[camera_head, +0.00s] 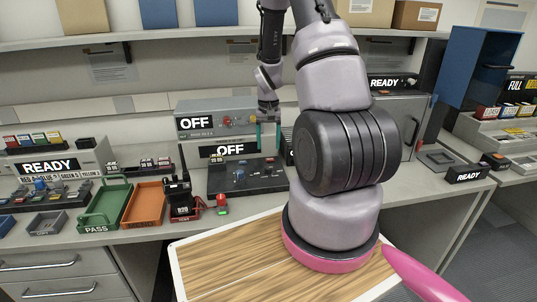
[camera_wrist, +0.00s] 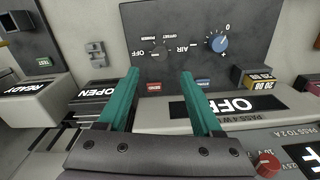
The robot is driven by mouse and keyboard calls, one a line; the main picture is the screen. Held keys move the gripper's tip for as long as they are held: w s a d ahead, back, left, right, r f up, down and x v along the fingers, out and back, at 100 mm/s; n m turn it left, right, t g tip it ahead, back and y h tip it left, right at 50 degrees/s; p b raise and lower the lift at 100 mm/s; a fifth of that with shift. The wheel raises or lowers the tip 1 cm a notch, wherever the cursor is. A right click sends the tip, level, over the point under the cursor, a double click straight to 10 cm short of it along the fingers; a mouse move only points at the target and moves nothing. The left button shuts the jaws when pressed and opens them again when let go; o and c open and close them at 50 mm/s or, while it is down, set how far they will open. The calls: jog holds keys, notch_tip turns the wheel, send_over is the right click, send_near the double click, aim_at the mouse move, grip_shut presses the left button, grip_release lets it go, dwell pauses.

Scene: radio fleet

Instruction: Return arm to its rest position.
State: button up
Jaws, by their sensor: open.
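My arm rises from its round pink-ringed base on the wood-topped surface (camera_head: 240,262) and reaches forward over the bench. My gripper (camera_head: 267,134) hangs in front of the grey unit with OFF signs (camera_head: 202,118). In the wrist view its two teal fingers (camera_wrist: 160,90) are apart, with nothing between them. Beyond them is a dark panel with a blue knob (camera_wrist: 217,43) and an AIR label. An OFF sign (camera_wrist: 235,105) lies right of the fingers and an OPEN sign (camera_wrist: 97,92) left. Part of the bench behind my arm is hidden.
A green PASS tray (camera_head: 104,205), an orange tray (camera_head: 145,204) and a black radio (camera_head: 180,196) stand on the bench at left. A shelf (camera_head: 150,34) runs above the bench. A blue cabinet (camera_head: 478,68) stands at right. The front left of the wood top is bare.

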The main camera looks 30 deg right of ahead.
jog(key=shift+r, duration=0.65)
jog(key=s+a+r+t, duration=0.2)
jog(key=a+r, duration=0.1)
jog(key=r, duration=0.8)
jog(key=s+a+r+t, duration=0.1)
jog(key=s+a+r, duration=0.15)
jog(key=r, duration=0.75)
jog(key=s+a+r+t+y, duration=0.1)
jog(key=s+a+r+t, duration=0.1)
jog(key=s+a+r, duration=0.2)
jog(key=s+a+r+n+t+y, duration=0.1)
jog(key=s+a+r, duration=0.3)
jog(key=s+r, duration=0.6)
jog(key=shift+s+t, duration=0.6)
jog(key=shift+s, duration=0.2)
